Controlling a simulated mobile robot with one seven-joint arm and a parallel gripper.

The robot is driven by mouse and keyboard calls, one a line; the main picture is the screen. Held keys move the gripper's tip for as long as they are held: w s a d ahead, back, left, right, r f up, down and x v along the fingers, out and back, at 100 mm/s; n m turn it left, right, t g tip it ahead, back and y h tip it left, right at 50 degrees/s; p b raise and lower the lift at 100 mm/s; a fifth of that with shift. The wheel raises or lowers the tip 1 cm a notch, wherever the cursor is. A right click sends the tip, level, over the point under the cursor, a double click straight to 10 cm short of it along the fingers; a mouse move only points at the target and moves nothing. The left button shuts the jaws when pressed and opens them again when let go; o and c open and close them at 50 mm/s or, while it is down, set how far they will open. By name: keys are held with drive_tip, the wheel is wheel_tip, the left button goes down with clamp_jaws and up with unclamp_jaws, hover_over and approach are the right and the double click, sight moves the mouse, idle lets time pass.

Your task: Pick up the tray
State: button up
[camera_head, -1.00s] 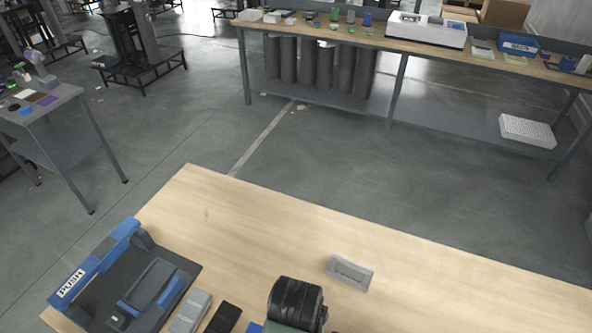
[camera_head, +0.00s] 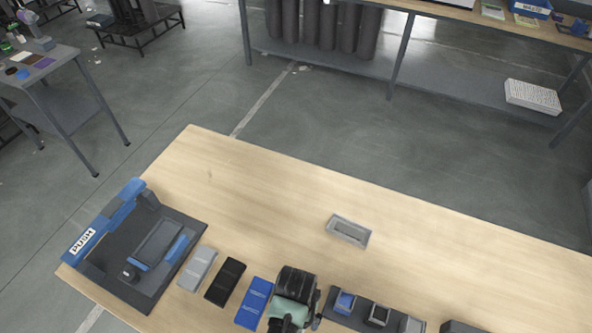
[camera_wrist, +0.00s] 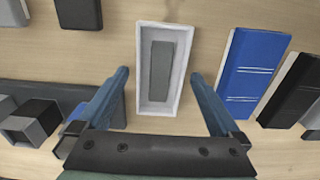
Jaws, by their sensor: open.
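A pale, light-rimmed tray (camera_wrist: 173,109) lies on the wooden table in the wrist view, with a dark grey block (camera_wrist: 160,72) in it. My gripper (camera_wrist: 159,75) is open and empty, with one finger on each side of the tray and a gap visible on both sides. I cannot tell its height above the table. In the head view my own arm hides this spot. A separate shallow grey tray-like piece (camera_head: 349,231) with a recess lies farther out on the table in the head view.
Left of my arm lie a blue case (camera_head: 255,303), a black case (camera_head: 225,282), a grey case (camera_head: 198,268) and a dark device (camera_head: 145,250) marked PUSH. Right of it is a dark holder (camera_head: 360,312) with small cubes. The far table half is mostly clear.

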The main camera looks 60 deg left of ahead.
drive_tip(key=c, duration=1.4)
drive_tip(key=shift+o, duration=0.2)
drive_tip(key=shift+r, duration=0.15)
